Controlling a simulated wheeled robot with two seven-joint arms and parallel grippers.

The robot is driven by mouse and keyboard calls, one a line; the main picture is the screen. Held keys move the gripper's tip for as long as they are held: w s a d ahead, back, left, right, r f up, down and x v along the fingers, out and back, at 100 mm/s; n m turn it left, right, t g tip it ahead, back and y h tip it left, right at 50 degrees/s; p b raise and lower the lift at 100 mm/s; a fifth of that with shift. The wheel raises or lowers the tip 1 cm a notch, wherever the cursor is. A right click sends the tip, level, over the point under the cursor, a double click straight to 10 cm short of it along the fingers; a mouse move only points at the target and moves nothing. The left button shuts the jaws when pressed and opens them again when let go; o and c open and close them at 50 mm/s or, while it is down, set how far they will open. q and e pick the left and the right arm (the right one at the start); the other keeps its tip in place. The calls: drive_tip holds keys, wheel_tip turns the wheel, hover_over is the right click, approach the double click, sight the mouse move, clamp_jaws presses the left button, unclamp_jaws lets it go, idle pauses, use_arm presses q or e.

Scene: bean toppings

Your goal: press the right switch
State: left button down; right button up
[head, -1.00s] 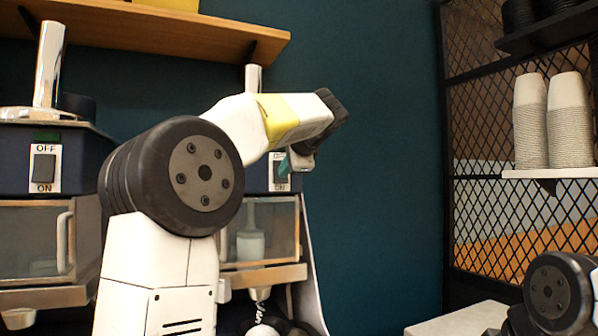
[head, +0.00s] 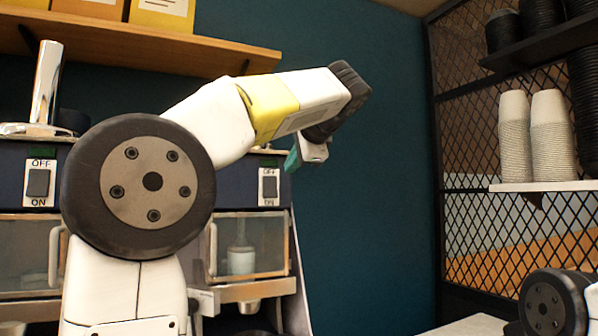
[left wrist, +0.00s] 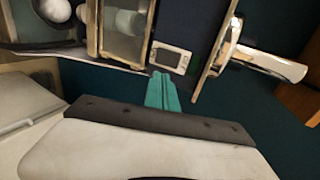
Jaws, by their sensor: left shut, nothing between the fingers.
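The right switch (head: 270,186) is a dark rocker on a white OFF/ON plate on the front of the right dark-blue machine. It also shows in the left wrist view (left wrist: 170,58), just beyond my fingertips. My left gripper (head: 293,159) has teal fingers, shut and empty, above and right of the switch plate in the head view. The fingers also show in the left wrist view (left wrist: 162,90), pointing toward the plate with a small gap in the picture; I cannot tell the true depth. Which way the rocker is tipped is unclear. My right gripper is out of view.
A similar left switch (head: 39,184) is on the left machine. A wooden shelf (head: 150,42) with yellow boxes hangs above. Stacked cups (head: 550,140) stand on a rack at right. The wall between machine and rack is clear.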

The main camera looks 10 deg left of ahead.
sight(271, 195)
use_arm(q)
drive_tip(key=shift+s, duration=0.1)
idle(0.3)
drive_tip(key=shift+s+d+f, duration=0.15)
drive_tip(key=shift+s+f, duration=0.05)
drive_tip(key=shift+f, duration=0.6)
drive_tip(key=x, duration=0.9)
drive_tip(key=r+x, duration=0.1)
drive_tip(key=x, duration=0.4)
drive_tip(key=shift+w, duration=0.15)
drive_tip(key=shift+w+a+f, duration=0.2)
drive_tip(key=shift+w+a, duration=0.05)
drive_tip(key=shift+r, duration=0.15)
